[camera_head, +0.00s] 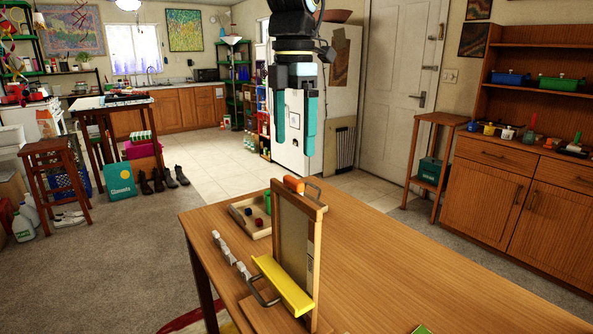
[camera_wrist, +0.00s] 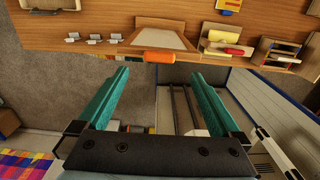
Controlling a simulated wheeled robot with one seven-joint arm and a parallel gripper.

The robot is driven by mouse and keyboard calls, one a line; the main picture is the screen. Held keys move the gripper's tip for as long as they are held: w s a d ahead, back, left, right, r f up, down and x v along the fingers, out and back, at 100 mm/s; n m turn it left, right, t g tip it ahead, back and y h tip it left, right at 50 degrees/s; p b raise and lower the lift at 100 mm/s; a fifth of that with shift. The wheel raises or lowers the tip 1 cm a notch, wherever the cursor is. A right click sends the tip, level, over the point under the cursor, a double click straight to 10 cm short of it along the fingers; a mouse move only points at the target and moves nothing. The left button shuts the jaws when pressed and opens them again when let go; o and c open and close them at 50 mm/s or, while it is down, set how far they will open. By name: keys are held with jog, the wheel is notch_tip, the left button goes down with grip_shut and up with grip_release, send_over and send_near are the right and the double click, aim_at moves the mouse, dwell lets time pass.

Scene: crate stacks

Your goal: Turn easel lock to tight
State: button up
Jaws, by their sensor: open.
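A wooden easel (camera_head: 297,250) stands upright on the wooden table (camera_head: 390,270), with a yellow ledge (camera_head: 284,287) low on its front. An orange lock handle (camera_head: 294,185) sits at its top edge. In the wrist view the orange handle (camera_wrist: 159,57) lies just beyond and between my fingertips, in front of the easel's pale panel (camera_wrist: 158,39). My gripper (camera_head: 296,145) has two teal fingers pointing down, apart and empty, above the easel top in the head view. It also shows in the wrist view (camera_wrist: 160,78). I cannot tell whether the lock is loose or tight.
A shallow wooden tray (camera_head: 238,209) with small coloured items lies beside the easel. Several pale blocks (camera_head: 230,252) line the table's left edge. A bent metal handle (camera_head: 263,293) sticks out near the yellow ledge. The table's right part is mostly clear.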

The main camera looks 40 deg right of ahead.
aim_at(293, 179)
notch_tip(293, 179, down, 8)
jog(key=shift+r+p, duration=0.2)
jog(key=shift+p, duration=0.4)
jog(key=c, duration=1.4)
